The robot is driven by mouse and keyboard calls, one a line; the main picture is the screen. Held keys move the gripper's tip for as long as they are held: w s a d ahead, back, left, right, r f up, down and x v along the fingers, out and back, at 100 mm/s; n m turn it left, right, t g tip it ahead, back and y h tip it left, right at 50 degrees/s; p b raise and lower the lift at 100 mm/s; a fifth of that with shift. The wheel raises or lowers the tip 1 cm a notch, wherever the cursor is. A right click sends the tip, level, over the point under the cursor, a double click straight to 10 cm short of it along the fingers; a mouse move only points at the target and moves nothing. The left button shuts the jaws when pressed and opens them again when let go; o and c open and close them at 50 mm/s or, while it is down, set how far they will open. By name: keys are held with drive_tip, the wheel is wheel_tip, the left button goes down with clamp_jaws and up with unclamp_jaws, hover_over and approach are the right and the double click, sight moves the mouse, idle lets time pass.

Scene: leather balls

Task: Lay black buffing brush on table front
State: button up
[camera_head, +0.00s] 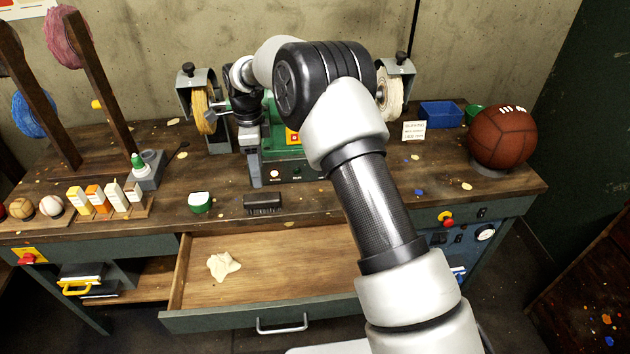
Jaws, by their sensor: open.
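The black buffing brush (262,204) lies on the wooden table (330,196) near its front edge, above the open drawer. It seems to lie flat, with its long side along the edge. My gripper (255,180) points down just behind the brush in the picture, in front of the green buffing machine (292,172). It is open and looks empty, apart from the brush. My arm comes from the lower right and hides part of the machine and table. The fingertips are small and partly hard to tell from the machine.
The drawer (300,270) stands open with a crumpled cream cloth (222,265) inside. A green-and-white container (200,202) stands left of the brush. Small bottles and boxes (105,198) line the left front. A brown leather ball (502,138) and a blue tray (441,114) are at right.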

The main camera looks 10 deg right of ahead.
drive_tip(key=s+d+r+n+t, duration=0.2)
drive_tip(key=s+d+r+n, duration=0.4)
drive_tip(key=r, duration=0.5)
drive_tip(key=s+d+r+n+t, duration=0.1)
drive_tip(key=s+d+r+n, duration=0.2)
drive_tip(key=s+d+r, duration=0.55)
drive_tip(key=s+d+r+n+t, duration=0.1)
drive_tip(key=s+n, duration=0.3)
drive_tip(key=s, duration=0.6)
drive_tip(key=s+d+r+n+t, duration=0.1)
drive_tip(key=s+d+n, duration=0.3)
drive_tip(key=s, duration=0.7)
drive_tip(key=shift+d+r+n+t, duration=0.25)
drive_tip(key=shift+n+t, duration=0.05)
drive_tip(key=shift+n, duration=0.2)
